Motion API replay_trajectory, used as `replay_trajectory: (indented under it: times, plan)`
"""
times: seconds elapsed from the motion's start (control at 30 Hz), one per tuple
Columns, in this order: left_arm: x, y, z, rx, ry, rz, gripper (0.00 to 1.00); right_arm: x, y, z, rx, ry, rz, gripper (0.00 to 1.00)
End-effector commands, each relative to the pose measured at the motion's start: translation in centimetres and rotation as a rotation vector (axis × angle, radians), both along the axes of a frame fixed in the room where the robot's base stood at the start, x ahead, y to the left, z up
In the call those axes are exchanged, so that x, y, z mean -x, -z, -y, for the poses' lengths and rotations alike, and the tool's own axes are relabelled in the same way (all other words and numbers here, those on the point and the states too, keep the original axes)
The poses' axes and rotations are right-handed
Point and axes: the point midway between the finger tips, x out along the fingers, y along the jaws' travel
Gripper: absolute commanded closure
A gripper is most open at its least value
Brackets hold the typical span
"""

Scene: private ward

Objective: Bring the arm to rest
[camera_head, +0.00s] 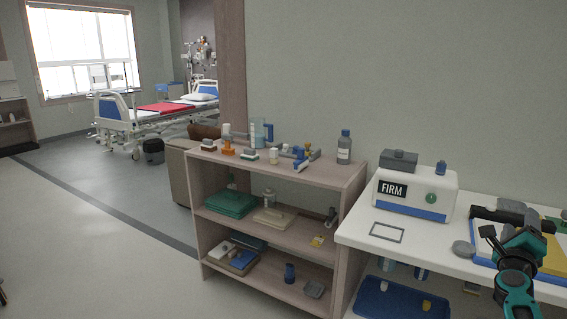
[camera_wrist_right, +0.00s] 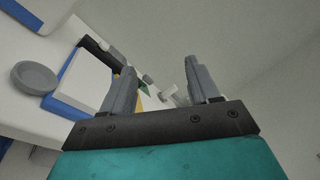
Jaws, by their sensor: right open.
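My right gripper (camera_head: 512,232) is at the right of the head view, above the front part of the white table (camera_head: 360,232). In the right wrist view its two grey fingers (camera_wrist_right: 160,72) stand apart with nothing held between them. In that view a grey round dish (camera_wrist_right: 35,77) and a white and blue item (camera_wrist_right: 78,82) lie to the left of the fingers. My left gripper is in neither view.
A white box marked FIRM (camera_head: 415,193) stands on the table, left of my right gripper. A grey disc (camera_head: 463,249) lies close beside the gripper. A wooden shelf unit (camera_head: 330,172) holds bottles and small items. Open floor (camera_head: 90,250) lies at the left.

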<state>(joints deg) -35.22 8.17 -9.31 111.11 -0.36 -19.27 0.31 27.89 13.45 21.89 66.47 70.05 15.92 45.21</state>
Motion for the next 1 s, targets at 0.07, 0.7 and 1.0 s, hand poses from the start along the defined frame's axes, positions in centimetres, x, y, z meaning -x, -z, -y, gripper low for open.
replay_trajectory:
  times: [0.07,0.7,1.0]
  plan:
    - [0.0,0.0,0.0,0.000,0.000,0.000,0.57,1.6,-3.1,4.2,0.089,0.047,0.000,0.40]
    - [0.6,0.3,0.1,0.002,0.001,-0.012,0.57,4.7,-1.3,0.4,0.957,-0.094,-0.539,0.40]
    - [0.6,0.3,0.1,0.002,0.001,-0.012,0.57,11.4,14.5,-13.8,1.655,-0.461,-0.948,0.40]
